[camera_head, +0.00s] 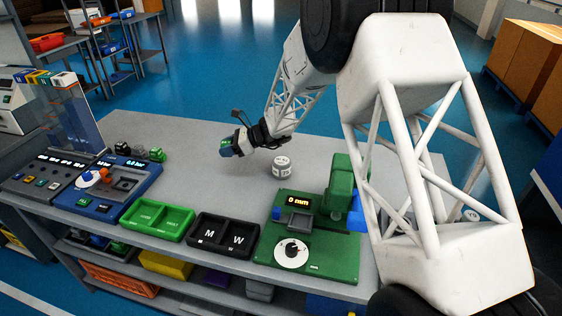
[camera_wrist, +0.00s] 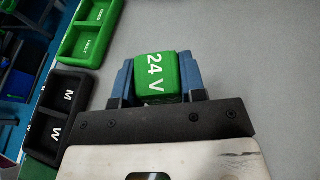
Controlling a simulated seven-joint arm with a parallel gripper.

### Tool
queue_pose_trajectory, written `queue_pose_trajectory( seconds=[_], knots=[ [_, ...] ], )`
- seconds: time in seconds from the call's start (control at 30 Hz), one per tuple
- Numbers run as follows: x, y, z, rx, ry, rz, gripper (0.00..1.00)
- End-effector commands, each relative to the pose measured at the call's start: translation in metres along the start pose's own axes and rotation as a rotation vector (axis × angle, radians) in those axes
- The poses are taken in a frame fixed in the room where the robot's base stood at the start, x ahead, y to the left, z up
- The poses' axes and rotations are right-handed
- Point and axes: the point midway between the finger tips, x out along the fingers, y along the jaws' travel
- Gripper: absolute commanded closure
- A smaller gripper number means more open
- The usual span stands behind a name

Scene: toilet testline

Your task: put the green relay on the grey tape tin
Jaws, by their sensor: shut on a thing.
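The green relay (camera_wrist: 157,76) is a small green block marked "24 V". It sits between the blue fingers of my gripper (camera_wrist: 158,82) in the wrist view, and the gripper is shut on it. In the head view my gripper (camera_head: 228,147) holds it above the back part of the grey bench, with only a bit of green showing. A short light-grey round tin (camera_head: 282,167) with dark markings, which looks like the tape tin, stands on the bench to the right of the gripper and apart from it. The tin is not visible in the wrist view.
A green two-part tray (camera_head: 164,222) and a black M/W tray (camera_head: 224,235) lie along the front edge. A green gauge station (camera_head: 318,240) reading "0 mm" stands nearer than the tin. Several small blocks (camera_head: 140,150) stand at left. Bench around the tin is clear.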

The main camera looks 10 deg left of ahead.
Motion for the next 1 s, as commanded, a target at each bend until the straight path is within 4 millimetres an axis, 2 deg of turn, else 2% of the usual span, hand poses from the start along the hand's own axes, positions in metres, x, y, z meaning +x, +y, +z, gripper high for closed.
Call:
queue_pose_trajectory(
  seconds=[0.03, 0.4, 0.6, 0.8, 1.0],
  knots=[
    [-0.016, -0.006, -0.002, -0.003, -0.001, 0.001, 0.86],
    [-0.120, -0.028, -0.018, -0.023, 0.003, 0.056, 0.86],
    [-0.164, -0.032, -0.025, -0.026, 0.010, 0.081, 0.86],
    [-0.186, -0.033, -0.029, -0.027, 0.014, 0.095, 0.86],
    [-0.191, -0.034, -0.030, -0.027, 0.015, 0.098, 0.86]
  ],
)
